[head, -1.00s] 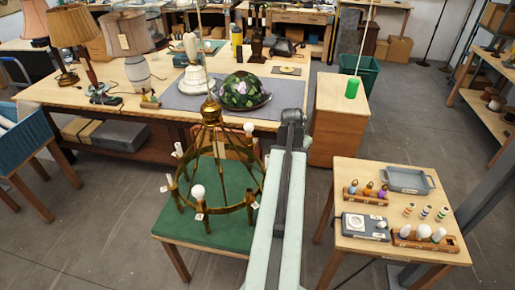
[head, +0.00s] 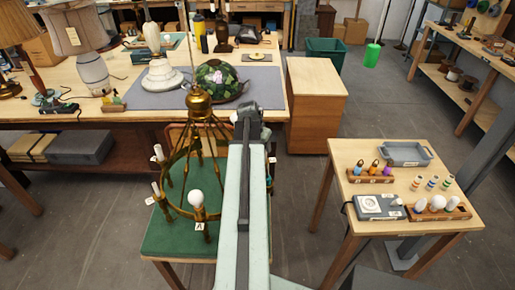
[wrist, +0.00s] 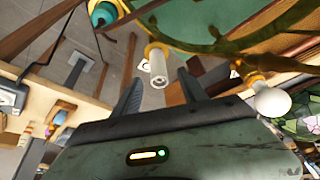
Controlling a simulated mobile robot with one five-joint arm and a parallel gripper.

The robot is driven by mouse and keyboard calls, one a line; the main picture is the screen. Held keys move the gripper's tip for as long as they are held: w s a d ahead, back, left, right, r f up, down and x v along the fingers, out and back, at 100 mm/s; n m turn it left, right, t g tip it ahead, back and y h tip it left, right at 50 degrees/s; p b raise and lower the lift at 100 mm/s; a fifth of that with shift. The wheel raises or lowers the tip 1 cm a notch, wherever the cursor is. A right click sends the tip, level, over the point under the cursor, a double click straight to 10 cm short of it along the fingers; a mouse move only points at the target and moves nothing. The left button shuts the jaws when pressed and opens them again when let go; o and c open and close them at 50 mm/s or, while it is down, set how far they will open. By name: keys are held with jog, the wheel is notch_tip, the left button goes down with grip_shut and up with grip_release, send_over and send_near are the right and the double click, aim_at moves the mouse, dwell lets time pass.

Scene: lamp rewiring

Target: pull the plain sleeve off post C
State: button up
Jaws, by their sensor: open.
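The brass ring chandelier (head: 198,99) stands over a green-topped table, with several posts around its ring. In the wrist view, a plain white sleeve (wrist: 157,68) sits on a brass post of the ring (wrist: 205,48). My gripper (wrist: 160,80) is open, with one finger on each side of the sleeve in the picture. I cannot tell whether the sleeve is between the fingertips or beyond them; no contact shows. A white bulb (wrist: 271,104) is on a post to the right. In the head view my arm hides the gripper and the ring's right side. I cannot read a C tag.
The green-topped table (head: 160,238) is under the chandelier. A small side table (head: 350,232) at right holds a grey tray (head: 405,153), bulb racks and striped sleeves. A wooden cabinet (head: 315,100) and a lamp bench (head: 120,122) stand behind. Floor shows between the two tables.

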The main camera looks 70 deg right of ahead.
jog(key=b+x, duration=0.7)
jog(key=x, duration=0.1)
jog(key=shift+s, duration=0.1)
jog(key=shift+r, duration=0.15)
grip_shut()
jog(key=shift+r, duration=0.15)
notch_tip(320, 180, up, 10)
jog(key=p, duration=1)
